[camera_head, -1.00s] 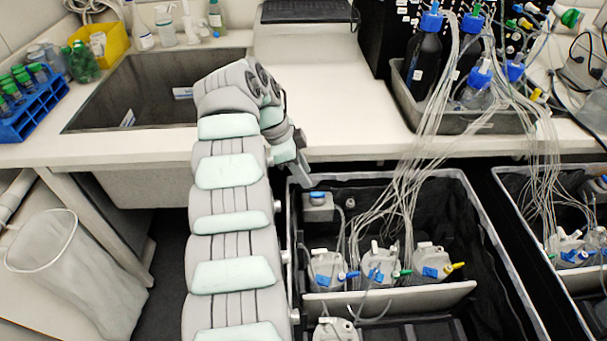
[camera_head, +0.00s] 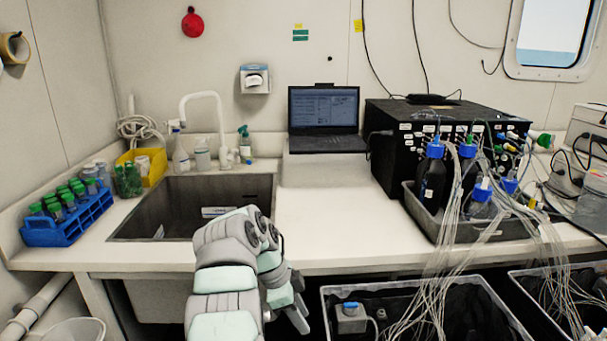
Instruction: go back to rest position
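My arm rises from the bottom of the head view and bends over at the counter's front edge, in front of the sink. My gripper (camera_head: 302,318) points down beside the left wall of the dark incubation bin. Its fingers are small and dark at this angle, so I cannot tell whether they are open or shut. I see nothing held in it. The incubation bin (camera_head: 405,286) stands below the counter, with a grey capped block (camera_head: 351,318) in its near left corner; its lower part is out of view.
The counter (camera_head: 335,215) has clear room between the sink (camera_head: 150,212) and the grey bottle tray (camera_head: 455,230). Thin tubes run from the black box (camera_head: 395,150) into the bins. A laptop (camera_head: 324,112) stands at the back. A blue tube rack (camera_head: 70,218) is at left.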

